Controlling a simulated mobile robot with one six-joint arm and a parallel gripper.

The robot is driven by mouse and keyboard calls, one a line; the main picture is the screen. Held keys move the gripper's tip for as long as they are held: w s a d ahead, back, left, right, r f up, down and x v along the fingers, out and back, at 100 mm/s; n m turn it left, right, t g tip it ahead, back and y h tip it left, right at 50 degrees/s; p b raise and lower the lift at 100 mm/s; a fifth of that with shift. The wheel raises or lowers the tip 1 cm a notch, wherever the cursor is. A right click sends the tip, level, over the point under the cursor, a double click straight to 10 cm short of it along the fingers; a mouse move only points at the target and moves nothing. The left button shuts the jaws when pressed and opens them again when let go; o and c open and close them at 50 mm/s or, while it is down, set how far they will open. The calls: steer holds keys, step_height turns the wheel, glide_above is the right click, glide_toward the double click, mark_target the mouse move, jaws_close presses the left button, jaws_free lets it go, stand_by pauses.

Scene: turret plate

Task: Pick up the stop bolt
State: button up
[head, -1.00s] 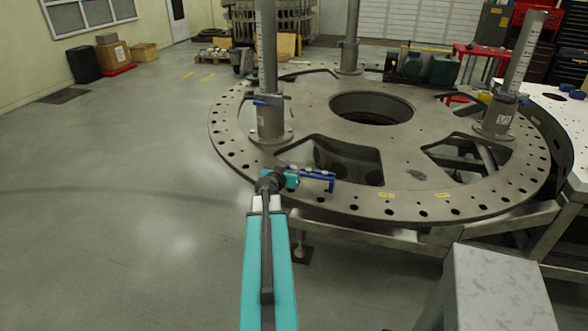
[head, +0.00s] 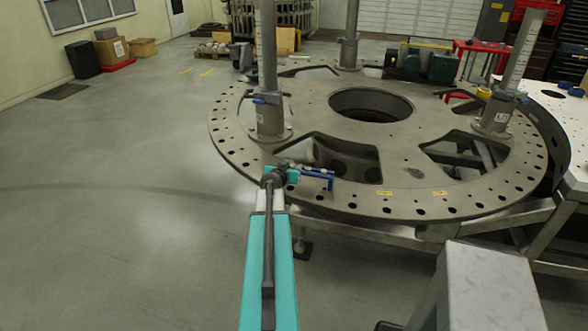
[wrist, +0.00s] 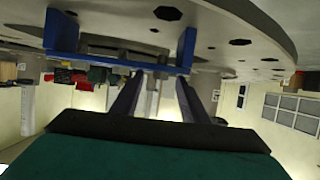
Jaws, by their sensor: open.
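My gripper (head: 312,182) is a blue bracket at the end of my teal arm, over the near-left rim of the turret plate (head: 405,203). In the wrist view, its two blue jaws (wrist: 122,28) stand wide apart. The plate's underside or rim (wrist: 215,22), with dark holes, fills the top of that view. A grey stepped shape (wrist: 120,46) shows between the jaws; I cannot tell what it is. I cannot make out the stop bolt for certain in either view. Whether the gripper touches the plate is not clear.
A post (head: 267,80) rises from the plate just behind my gripper. Another post (head: 508,75) stands at the right and one at the back. Large openings cut through the plate. A white-topped table (head: 560,125) adjoins on the right.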

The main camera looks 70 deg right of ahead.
steer(key=shift+c, duration=0.2)
jaws_close()
steer(key=shift+r, duration=0.15)
